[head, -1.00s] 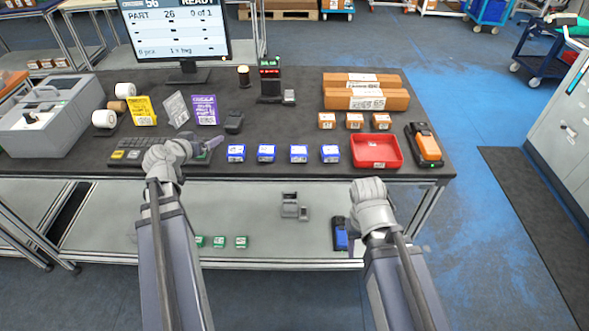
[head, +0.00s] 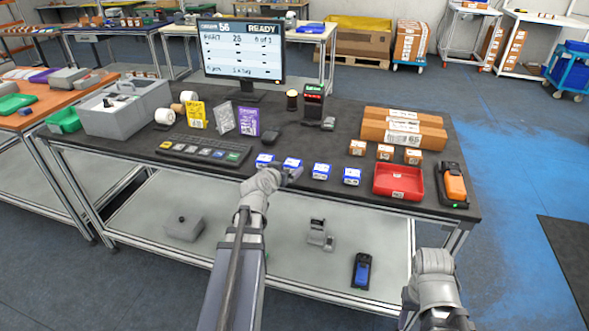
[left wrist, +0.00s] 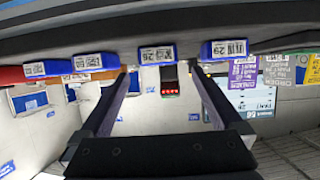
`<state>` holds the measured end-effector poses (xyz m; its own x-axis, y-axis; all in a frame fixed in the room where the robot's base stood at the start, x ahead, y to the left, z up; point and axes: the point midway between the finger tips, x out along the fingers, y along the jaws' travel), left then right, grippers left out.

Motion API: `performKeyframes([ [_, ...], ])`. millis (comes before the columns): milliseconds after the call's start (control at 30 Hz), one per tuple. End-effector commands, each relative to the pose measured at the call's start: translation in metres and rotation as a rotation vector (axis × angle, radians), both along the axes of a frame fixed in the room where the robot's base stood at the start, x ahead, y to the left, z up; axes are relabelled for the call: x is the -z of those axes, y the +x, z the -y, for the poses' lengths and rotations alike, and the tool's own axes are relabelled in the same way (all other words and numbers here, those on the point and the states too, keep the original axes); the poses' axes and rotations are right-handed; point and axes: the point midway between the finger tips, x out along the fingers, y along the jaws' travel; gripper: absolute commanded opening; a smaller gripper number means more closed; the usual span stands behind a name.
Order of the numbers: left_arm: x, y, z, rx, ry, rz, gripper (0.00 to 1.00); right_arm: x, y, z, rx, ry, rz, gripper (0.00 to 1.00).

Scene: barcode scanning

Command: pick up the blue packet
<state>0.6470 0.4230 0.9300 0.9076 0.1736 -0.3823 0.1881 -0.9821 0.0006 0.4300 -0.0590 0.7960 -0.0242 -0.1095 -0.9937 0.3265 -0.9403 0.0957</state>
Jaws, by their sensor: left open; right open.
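Several blue packets with white labels stand in a row near the table's front edge in the head view: far-left packet (head: 265,159), second (head: 292,164), third (head: 321,171) and far-right (head: 352,176). My left gripper (head: 296,173) is open and empty, just in front of the second and third packets. In the left wrist view, which looks upside down, the left gripper (left wrist: 160,73) has its fingers apart, with one blue packet (left wrist: 157,54) beyond and between the tips. Other blue packets sit either side. My right gripper (head: 409,298) is low at right, away from the packets; its fingers are barely visible.
A red tray (head: 398,195) and an orange-black device (head: 454,186) stand right of the row. Small orange boxes (head: 385,152) and large cartons (head: 403,133) are behind. A scanner stand (head: 313,104) and monitor (head: 241,50) stand behind.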

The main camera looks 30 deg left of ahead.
Motion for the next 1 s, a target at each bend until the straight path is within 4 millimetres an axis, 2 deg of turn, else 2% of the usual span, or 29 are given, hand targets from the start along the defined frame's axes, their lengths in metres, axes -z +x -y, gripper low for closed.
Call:
performKeyframes([
  [133, 0.008, 0.017, -0.004, 0.001, 0.000, 0.000, 1.00, 0.008, 0.000, 0.000, 0.000, 0.000, 0.000, 0.50],
  [367, 0.010, 0.022, -0.004, 0.001, 0.001, 0.000, 1.00, 0.010, 0.000, 0.000, 0.000, 0.000, 0.000, 0.50],
  [700, 0.027, 0.063, -0.011, 0.001, -0.001, -0.001, 1.00, 0.027, 0.000, 0.000, 0.000, 0.000, 0.000, 0.50],
  [967, 0.026, 0.065, -0.011, 0.001, 0.000, 0.000, 1.00, 0.026, 0.000, 0.000, 0.000, 0.000, 0.000, 0.50],
  [1000, 0.026, 0.065, -0.011, 0.001, -0.001, -0.001, 0.95, 0.026, 0.000, 0.000, 0.000, 0.000, 0.000, 0.50],
])
